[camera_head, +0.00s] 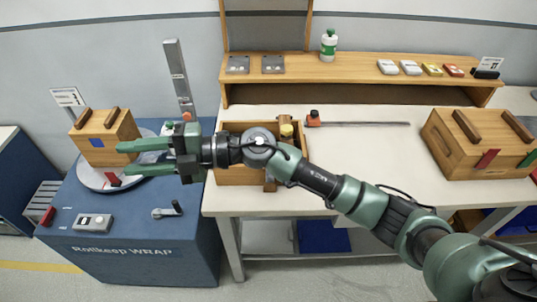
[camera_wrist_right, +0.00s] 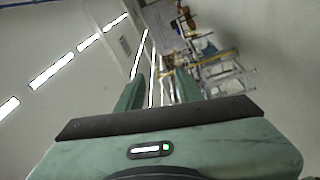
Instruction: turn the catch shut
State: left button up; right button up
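My right gripper (camera_head: 120,159) reaches in from the right, its green fingers apart and pointing left at the wooden box (camera_head: 98,136) on the white turntable (camera_head: 95,182). The fingers overlap the box's right side in the head view; I cannot tell whether they touch it. A small red piece (camera_head: 114,180) shows under the lower finger. I cannot tell which part is the catch. The right wrist view shows the same gripper (camera_wrist_right: 158,88) with a gap between its fingers. My left gripper is out of view.
The blue wrapping machine (camera_head: 140,250) carries a grey post (camera_head: 178,80), a grey button box (camera_head: 92,222) and a crank (camera_head: 167,211). An open wooden box (camera_head: 240,176) lies under my right arm. Another wooden crate (camera_head: 470,160) with red and green tabs stands at right.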

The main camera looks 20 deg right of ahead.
jog(key=w+d+f+n+g+h, duration=0.2)
jog(key=d+f+n+g+h, duration=0.1)
jog(key=d+f+h, duration=0.5)
jog(key=w+d+h, duration=0.2)
jog(key=d+h, duration=0.1)
jog(key=d, duration=0.4)
jog(key=w+d+f+m+h, duration=0.1)
jog(key=w+d+h, duration=0.1)
jog(key=d+h, duration=0.2)
jog(key=w+d+f+m+h, duration=0.1)
jog(key=w+d+h, duration=0.2)
jog(key=d, duration=0.6)
jog(key=shift+d, duration=0.35)
jog(key=shift+d+f, duration=0.1)
jog(key=shift+d, duration=0.1)
notch_tip(320, 180, down, 6)
jog(key=shift+a+f+p, duration=0.1)
jog(key=shift+p, duration=1.15)
jog(key=shift+f, duration=0.55)
jog(key=shift+c, duration=0.3)
grip_shut()
